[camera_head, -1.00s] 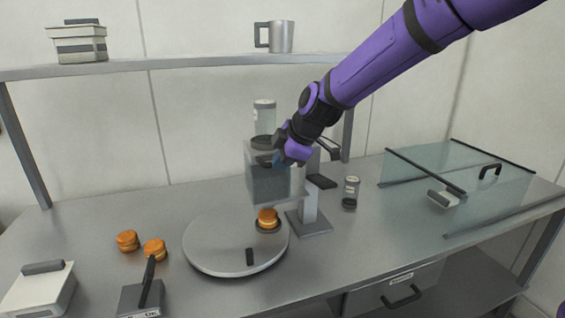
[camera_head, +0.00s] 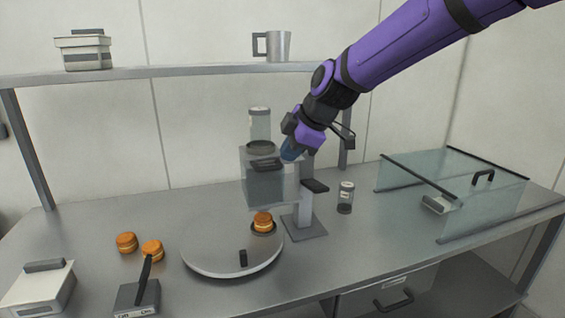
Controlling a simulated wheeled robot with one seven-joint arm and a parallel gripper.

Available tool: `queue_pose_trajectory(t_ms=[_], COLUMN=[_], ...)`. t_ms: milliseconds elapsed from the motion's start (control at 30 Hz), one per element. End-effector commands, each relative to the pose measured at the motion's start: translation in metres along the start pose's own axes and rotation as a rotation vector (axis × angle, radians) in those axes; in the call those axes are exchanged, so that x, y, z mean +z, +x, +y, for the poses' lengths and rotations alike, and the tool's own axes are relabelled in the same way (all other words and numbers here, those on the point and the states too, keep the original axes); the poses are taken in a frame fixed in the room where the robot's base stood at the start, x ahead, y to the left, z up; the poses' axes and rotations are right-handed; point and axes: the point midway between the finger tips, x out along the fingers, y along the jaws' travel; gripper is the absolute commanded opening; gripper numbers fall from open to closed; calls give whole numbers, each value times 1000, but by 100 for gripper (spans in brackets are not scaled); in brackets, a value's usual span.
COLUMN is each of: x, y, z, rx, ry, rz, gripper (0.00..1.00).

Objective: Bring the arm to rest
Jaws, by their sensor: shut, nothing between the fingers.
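My purple arm (camera_head: 400,48) reaches in from the upper right. My gripper (camera_head: 288,153) is at its lower end, beside the upper right side of the clear-walled dispenser (camera_head: 264,186) on its stand. The fingertips are small here and partly dark against the dispenser. The gripper is shut and holds nothing that I can see. I cannot tell whether it touches the dispenser.
A round turntable (camera_head: 215,262) with one orange round (camera_head: 262,221) is below the dispenser. Two more rounds (camera_head: 126,242) lie left. A jar (camera_head: 345,197) stands right of the stand, a glass case (camera_head: 455,190) further right. A shelf (camera_head: 180,72) holds a mug (camera_head: 278,46).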

Motion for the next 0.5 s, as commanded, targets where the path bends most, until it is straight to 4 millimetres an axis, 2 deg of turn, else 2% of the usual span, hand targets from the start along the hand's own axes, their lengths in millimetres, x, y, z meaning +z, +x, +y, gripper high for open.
queue_pose_trajectory(t_ms=[100,333,500], x=[0,1,13], y=[-19,-38,-61], z=[0,-1,-18], rx=[4,2,13], ry=[0,6,106], rz=[-1,-4,-58], gripper=[0,0,0])
